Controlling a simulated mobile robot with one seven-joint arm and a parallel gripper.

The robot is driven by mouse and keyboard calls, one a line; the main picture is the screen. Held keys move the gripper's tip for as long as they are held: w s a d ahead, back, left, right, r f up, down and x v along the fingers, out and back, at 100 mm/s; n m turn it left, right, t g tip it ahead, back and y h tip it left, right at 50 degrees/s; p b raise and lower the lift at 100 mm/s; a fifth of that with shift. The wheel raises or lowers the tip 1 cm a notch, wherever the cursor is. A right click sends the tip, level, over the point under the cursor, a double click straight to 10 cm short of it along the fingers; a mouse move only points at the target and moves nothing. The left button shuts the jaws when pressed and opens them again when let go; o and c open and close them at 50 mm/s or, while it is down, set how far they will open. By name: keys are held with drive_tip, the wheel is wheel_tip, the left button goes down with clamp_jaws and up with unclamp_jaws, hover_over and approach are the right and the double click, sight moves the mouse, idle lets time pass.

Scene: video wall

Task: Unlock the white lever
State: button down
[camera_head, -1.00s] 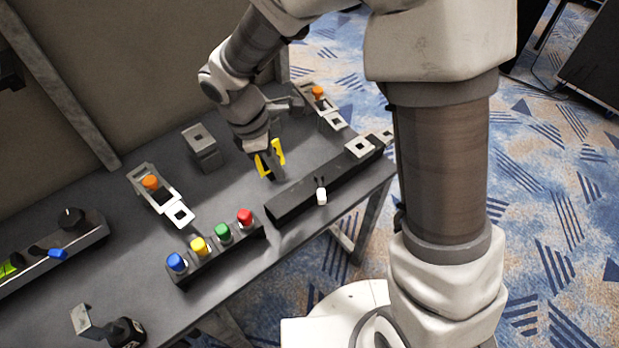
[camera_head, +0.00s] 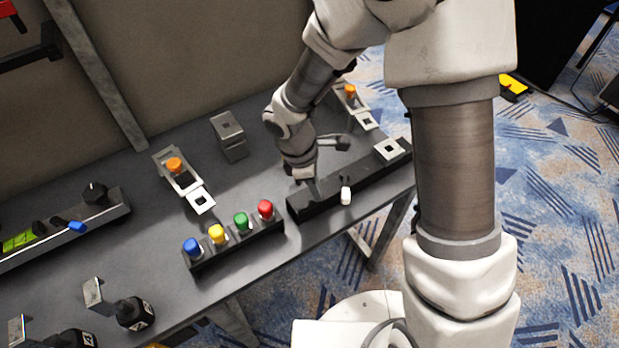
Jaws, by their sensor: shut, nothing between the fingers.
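The white lever (camera_head: 346,195) is a small white-tipped handle on the front side of a long black box (camera_head: 372,183) near the table's front right edge. A small gap shows between the gripper and the white tip. I cannot tell whether the fingertips touch the box.
A button box with blue, yellow, green and red (camera_head: 265,209) buttons stands left of the black box. Two latches with orange knobs (camera_head: 174,164) (camera_head: 350,90) and a grey block (camera_head: 229,136) stand behind. A knob panel (camera_head: 70,227) is at far left.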

sight(345, 186)
drive_tip(key=shift+d+r, duration=0.15)
drive_tip(key=shift+d, duration=0.75)
drive_tip(key=shift+d+r, duration=0.1)
drive_tip(key=shift+d, duration=0.8)
